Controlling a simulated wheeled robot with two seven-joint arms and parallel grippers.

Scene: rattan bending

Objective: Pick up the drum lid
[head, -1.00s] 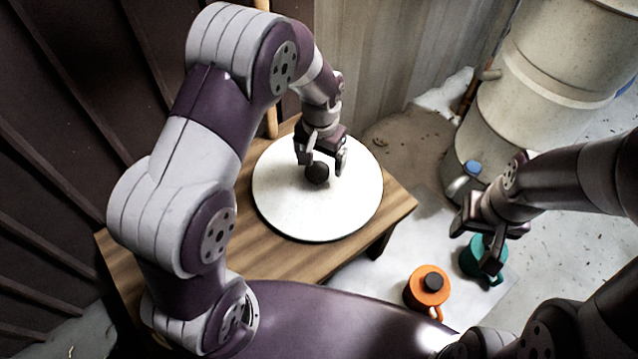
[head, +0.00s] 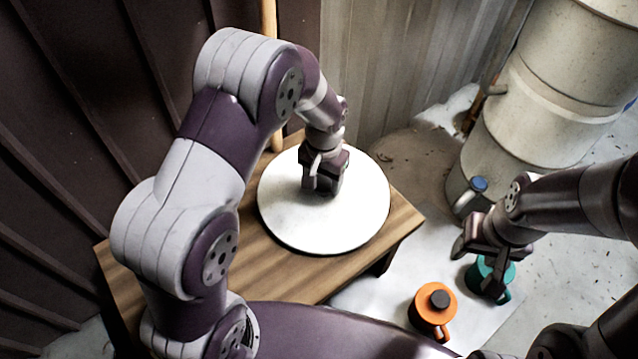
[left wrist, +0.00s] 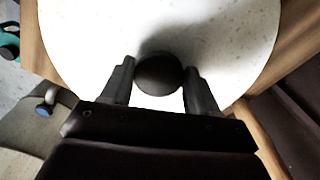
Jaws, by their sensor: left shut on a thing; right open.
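The drum lid (head: 345,225) is a round white disc lying on a wooden table, and it fills much of the left wrist view (left wrist: 215,35). Its black round knob (left wrist: 158,74) sits between the two fingers of my left gripper (left wrist: 158,85). In the head view my left gripper (head: 322,188) is over the middle of the lid, shut on the knob, and hides it there. My right gripper (head: 478,268) is open, above and beside a green canister (head: 505,275), apart from the lid.
An orange canister (head: 424,305) with a black cap stands on the pale mat (head: 400,290) right of the table (head: 255,270). A large pale drum (head: 530,125) with a blue-capped spout (head: 478,184) stands at the right. Walls close in behind and left of the table.

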